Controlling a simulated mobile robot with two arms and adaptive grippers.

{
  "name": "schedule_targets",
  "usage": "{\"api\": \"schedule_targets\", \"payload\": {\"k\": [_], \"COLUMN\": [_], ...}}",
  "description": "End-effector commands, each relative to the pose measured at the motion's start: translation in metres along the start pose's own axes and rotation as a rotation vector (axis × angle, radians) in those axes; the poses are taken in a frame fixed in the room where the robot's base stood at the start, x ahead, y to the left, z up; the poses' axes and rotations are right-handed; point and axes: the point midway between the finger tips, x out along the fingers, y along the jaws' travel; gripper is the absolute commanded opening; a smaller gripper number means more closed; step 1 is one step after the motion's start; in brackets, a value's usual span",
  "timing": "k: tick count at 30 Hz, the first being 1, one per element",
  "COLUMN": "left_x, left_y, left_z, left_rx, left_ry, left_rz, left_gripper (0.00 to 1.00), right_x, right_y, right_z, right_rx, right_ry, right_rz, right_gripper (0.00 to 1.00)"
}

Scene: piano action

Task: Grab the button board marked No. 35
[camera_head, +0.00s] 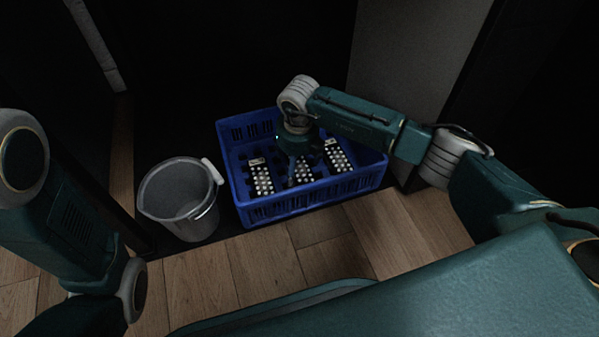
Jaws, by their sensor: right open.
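Three button boards stand in a blue crate (290,209) on the floor: a left one (262,179), a middle one (304,170) and a right one (337,156). Each has rows of pale round buttons and a label at the top, too small to read, so I cannot tell which is No. 35. My right gripper (292,178) is open and points down into the crate, at the middle board's left side. It partly hides that board, and I cannot tell whether it touches it. My left arm shows at the left edge, but its gripper is out of view.
A grey bucket (180,197) with a handle stands on the floor just left of the crate. A pale panel (405,70) rises behind the crate at the right. Bare wooden floor (285,258) lies in front of the crate.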

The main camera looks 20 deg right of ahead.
Motion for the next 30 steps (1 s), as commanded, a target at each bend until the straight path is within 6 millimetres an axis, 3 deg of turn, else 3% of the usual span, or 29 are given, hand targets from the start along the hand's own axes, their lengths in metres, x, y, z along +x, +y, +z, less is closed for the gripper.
{"api": "schedule_targets", "payload": {"k": [5, 13, 23, 30], "left_x": [0.001, 0.001, 0.004, 0.025], "left_y": [0.000, 0.000, -0.001, -0.005], "left_z": [0.001, 0.001, 0.002, 0.009], "left_rx": [0.000, 0.000, 0.001, 0.001], "left_ry": [0.000, 0.000, -0.001, -0.001], "left_rz": [0.000, 0.000, 0.000, 0.000], "left_gripper": [0.00, 0.00, 0.00, 0.00], "right_x": [-0.002, -0.002, -0.006, -0.035], "right_y": [0.000, 0.000, 0.000, 0.000], "right_z": [0.001, 0.000, 0.001, 0.005], "right_rx": [0.000, 0.000, 0.000, -0.001], "right_ry": [-0.001, 0.000, -0.002, -0.003], "right_rz": [0.000, 0.000, 0.001, 0.001], "right_gripper": [0.82, 0.29, 0.29, 0.29]}}
